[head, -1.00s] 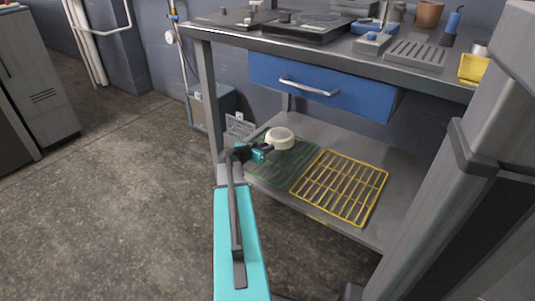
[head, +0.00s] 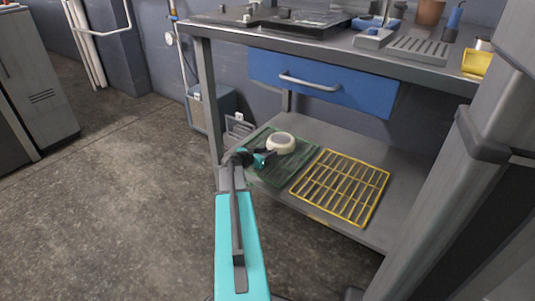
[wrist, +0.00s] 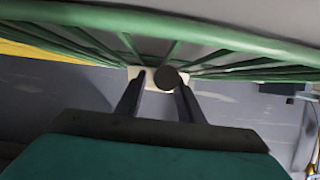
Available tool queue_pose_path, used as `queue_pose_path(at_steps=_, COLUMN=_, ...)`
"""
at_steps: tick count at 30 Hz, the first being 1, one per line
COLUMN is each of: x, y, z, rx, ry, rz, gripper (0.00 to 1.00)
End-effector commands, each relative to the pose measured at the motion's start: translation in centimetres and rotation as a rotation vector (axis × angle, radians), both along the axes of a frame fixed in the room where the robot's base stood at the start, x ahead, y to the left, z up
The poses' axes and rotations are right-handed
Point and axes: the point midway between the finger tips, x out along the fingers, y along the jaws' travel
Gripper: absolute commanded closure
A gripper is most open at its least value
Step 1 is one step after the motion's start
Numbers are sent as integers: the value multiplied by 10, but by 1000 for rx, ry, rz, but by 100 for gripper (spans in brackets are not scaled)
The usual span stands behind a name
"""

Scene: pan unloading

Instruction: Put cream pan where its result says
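The cream pan (head: 281,143) rests on, or just above, the back part of the green rack (head: 258,172) on the lower shelf. My gripper (head: 268,156) is at the pan's near side, low over the rack. In the wrist view a dark round end, apparently the pan's handle (wrist: 171,78), lies between my fingers (wrist: 160,90), with a gap on the left side. The fingers look apart and not pressed on it. The pan's cream side (wrist: 147,77) shows behind it. The pan's inside is hard to make out.
A yellow rack (head: 341,187) lies empty to the right on the same shelf. The blue drawer (head: 322,85) and the worktop (head: 330,52) hang above. A small yellow tray (head: 477,63) sits on the worktop at right.

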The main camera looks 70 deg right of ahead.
Motion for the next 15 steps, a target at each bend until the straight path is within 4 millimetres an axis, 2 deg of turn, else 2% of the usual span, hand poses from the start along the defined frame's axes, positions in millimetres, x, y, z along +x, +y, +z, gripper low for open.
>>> queue_pose_path(at_steps=10, x=0, y=1, z=1, rx=-1, ry=0, rz=0, gripper=65)
queue_pose_path(at_steps=15, x=1, y=7, z=4, rx=-1, ry=1, rz=0, gripper=65)
